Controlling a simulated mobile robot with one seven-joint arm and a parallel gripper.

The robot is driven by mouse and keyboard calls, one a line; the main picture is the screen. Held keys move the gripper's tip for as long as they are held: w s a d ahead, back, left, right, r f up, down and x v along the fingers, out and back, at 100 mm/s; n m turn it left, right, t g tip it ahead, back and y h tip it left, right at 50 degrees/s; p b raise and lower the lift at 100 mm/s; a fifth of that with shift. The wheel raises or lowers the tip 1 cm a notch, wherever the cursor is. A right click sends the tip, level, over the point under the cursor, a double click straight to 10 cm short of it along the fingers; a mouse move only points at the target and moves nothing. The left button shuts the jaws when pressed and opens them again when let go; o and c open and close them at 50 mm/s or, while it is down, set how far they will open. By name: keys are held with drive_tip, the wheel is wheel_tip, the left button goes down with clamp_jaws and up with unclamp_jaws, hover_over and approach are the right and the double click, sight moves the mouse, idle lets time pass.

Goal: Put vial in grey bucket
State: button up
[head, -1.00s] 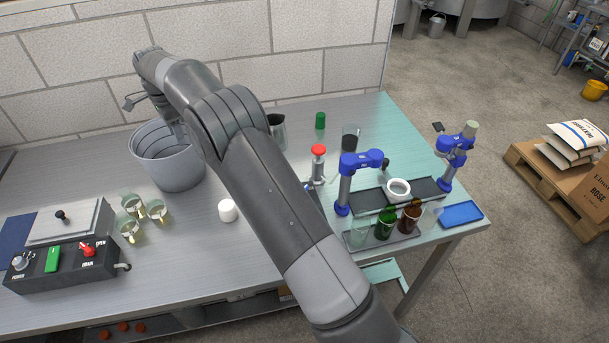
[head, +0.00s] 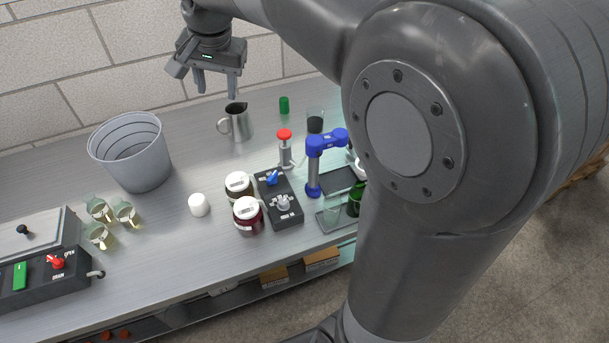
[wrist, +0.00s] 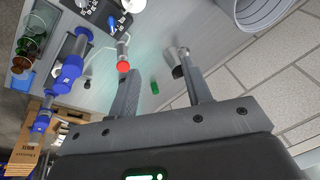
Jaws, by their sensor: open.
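The grey bucket (head: 158,165) stands upright on the left half of the steel bench, near the wall; part of it shows at the top of the wrist view (wrist: 262,14). Its ringed inner wall shows, but its floor is mostly hidden. I cannot make out a thing that is surely the vial. A small green cylinder (head: 284,105) stands at the back of the bench and shows in the wrist view too (wrist: 155,88). My gripper (head: 216,93) is open and empty, high above the back of the bench, right of the bucket; its fingers also show in the wrist view (wrist: 163,92).
A steel jug (head: 238,124) stands below and right of my gripper. Three glass beakers (head: 97,208), a white cylinder (head: 199,204), two dark jars (head: 247,214), a red-topped device (head: 284,150) and a blue stand (head: 314,170) occupy the bench. Bare bench lies between bucket and jug.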

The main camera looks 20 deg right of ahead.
drive_tip(key=s+d+f+n, duration=0.2)
drive_tip(key=s+d, duration=0.1)
drive_tip(key=s, duration=0.4)
drive_tip(key=s+d+f+n+t, duration=0.1)
drive_tip(key=s+d+f+n, duration=0.1)
drive_tip(key=s, duration=0.6)
drive_tip(key=s+d+f+n+t, duration=0.1)
drive_tip(key=s+d+f+n, duration=0.1)
drive_tip(key=s, duration=0.6)
drive_tip(key=shift+d+f+h, duration=0.35)
drive_tip(key=shift+d+h, duration=0.05)
drive_tip(key=shift+d, duration=0.5)
